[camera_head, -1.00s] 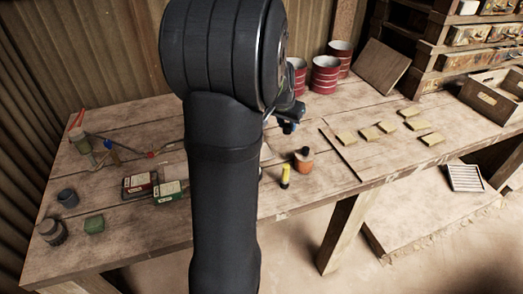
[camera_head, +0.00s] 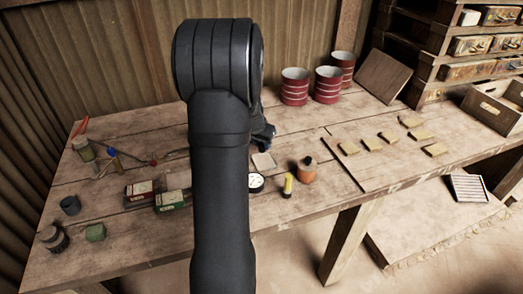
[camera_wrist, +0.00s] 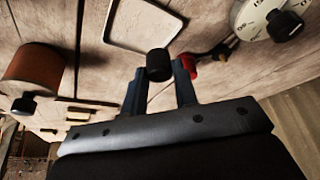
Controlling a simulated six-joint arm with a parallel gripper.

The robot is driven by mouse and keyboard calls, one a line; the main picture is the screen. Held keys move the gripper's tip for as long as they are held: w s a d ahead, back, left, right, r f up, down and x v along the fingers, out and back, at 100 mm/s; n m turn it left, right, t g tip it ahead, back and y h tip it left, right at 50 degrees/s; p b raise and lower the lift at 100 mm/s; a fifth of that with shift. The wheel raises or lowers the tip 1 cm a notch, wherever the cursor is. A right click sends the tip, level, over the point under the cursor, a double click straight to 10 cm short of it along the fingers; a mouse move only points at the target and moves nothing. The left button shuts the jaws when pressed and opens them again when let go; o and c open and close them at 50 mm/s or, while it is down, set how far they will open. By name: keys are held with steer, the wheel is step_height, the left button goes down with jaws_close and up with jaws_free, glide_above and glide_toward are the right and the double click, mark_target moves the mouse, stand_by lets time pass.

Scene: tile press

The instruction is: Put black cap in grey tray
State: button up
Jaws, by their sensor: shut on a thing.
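My gripper (camera_wrist: 160,78) is shut on the black cap (camera_wrist: 158,63), a small dark cylinder between the blue fingertips in the wrist view. The grey tray (camera_wrist: 108,30) is a shallow, pale, rounded square with a thin rim. It lies just beyond the held cap in the wrist view and looks empty in the part I see. In the head view the tray (camera_head: 264,161) shows just right of my arm, partly hidden by it. The cap cannot be made out in the head view. Its height above the table is hard to tell.
A round white dial (camera_head: 256,182), a yellow cylinder (camera_head: 288,186) and an orange bottle (camera_head: 307,172) stand near the tray. Red tins (camera_head: 328,85) stand at the back. Two small boxes (camera_head: 172,200) lie left of my arm. Tan tiles (camera_head: 372,144) lie to the right.

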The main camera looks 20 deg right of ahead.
steer(key=shift+f, duration=1.7)
steer(key=shift+f, duration=0.15)
steer(key=o, duration=0.9)
steer(key=v, duration=1.2)
